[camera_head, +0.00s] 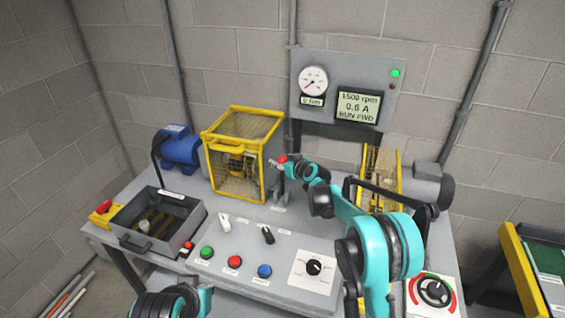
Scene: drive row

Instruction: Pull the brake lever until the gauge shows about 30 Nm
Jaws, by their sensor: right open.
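The round white gauge (313,82) is on the grey panel at the back, and the small readout under it seems to show 0 Nm. A red knob (283,159), which looks like the top of the brake lever, stands just right of the yellow cage. My right gripper (276,164) is open at this knob and partly overlaps it. I cannot tell whether they touch. The lever's shaft is mostly hidden.
The display (358,105) reads 1500 rpm, 0.6 A, RUN FWD, and a green lamp (395,73) is lit. A yellow mesh cage (238,190) stands close left of my right gripper. A blue motor (180,148), an open grey box (190,238) and a button panel (222,278) share the bench.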

